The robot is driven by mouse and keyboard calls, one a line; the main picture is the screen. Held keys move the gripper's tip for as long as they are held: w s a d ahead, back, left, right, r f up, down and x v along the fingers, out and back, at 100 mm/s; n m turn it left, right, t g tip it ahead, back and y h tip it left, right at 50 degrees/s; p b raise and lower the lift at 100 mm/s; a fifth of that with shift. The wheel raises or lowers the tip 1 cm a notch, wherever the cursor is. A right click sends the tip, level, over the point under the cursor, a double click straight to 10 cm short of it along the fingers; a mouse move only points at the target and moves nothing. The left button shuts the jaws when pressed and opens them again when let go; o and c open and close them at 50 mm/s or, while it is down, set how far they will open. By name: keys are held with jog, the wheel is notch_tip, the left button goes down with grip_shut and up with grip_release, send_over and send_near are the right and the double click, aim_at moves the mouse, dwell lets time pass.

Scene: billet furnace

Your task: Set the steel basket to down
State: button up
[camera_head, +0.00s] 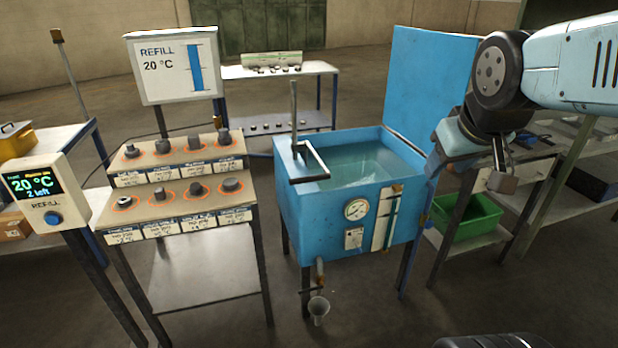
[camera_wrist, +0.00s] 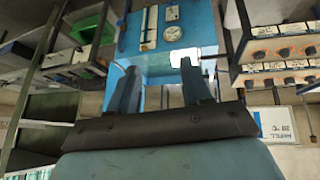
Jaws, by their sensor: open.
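A blue water tank (camera_head: 345,222) stands on legs in the middle of the head view, its lid (camera_head: 425,85) raised. A dark steel frame with an upright post (camera_head: 293,110) sits at the tank's left rim, partly over the water; it looks like the steel basket's lift or handle. I cannot make out a basket under the water. My gripper (camera_head: 502,172) hangs to the right of the tank, apart from the frame. In the wrist view my gripper (camera_wrist: 158,82) is open and empty, its fingers pointing toward the blue tank (camera_wrist: 150,62).
A two-tier stand (camera_head: 185,205) with several dark parts is left of the tank. A REFILL display (camera_head: 45,195) stands far left. A green bin (camera_head: 468,217) sits on a shelf at right. A small cup (camera_head: 318,310) hangs under the tank's drain.

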jog(key=w+f+n+t, duration=0.1)
jog(key=w+f+n, duration=0.15)
jog(key=w, duration=0.45)
jog(key=w+f+n+t, duration=0.1)
jog(key=w+f+n, duration=0.1)
jog(key=w+n, duration=0.35)
jog(key=n+t+y, duration=0.4)
jog(key=n+y, duration=0.6)
jog(key=n, duration=0.5)
send_near(310, 181)
jog(key=x, duration=1.1)
jog(key=shift+w+a+r, duration=0.1)
jog(key=shift+w+a, duration=0.05)
grip_shut()
